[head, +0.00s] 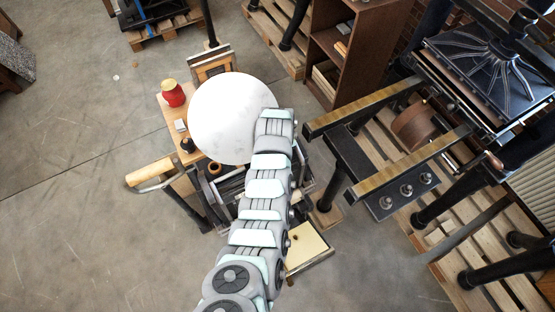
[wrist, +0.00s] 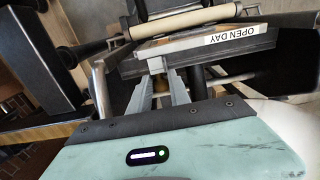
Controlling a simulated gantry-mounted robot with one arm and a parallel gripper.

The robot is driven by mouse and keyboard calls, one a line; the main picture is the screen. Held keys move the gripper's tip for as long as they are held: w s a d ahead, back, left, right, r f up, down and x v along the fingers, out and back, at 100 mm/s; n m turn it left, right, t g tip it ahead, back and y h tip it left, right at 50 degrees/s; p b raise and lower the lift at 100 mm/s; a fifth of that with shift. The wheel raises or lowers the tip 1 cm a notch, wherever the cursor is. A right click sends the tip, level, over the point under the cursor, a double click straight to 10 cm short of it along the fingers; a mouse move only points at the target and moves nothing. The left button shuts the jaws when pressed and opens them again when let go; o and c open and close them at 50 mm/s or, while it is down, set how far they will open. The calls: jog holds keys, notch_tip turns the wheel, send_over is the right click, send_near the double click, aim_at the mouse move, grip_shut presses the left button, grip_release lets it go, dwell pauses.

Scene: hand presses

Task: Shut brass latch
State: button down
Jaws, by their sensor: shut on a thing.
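In the head view, my arm reaches to a round pale disc, and neither my fingers nor the latch can be seen there.
The head view shows a red jar (head: 173,94) on the wooden bench left of the disc, with a pale roller (head: 149,172) below it. A large press on pallets (head: 428,222) stands at the right. Open concrete floor (head: 75,200) lies at the left.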

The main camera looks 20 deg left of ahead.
dwell(0.8)
jog(key=c, duration=1.3)
grip_release()
jog(key=shift+o, duration=0.2)
notch_tip(320, 180, up, 11)
jog(key=shift+f, duration=0.1)
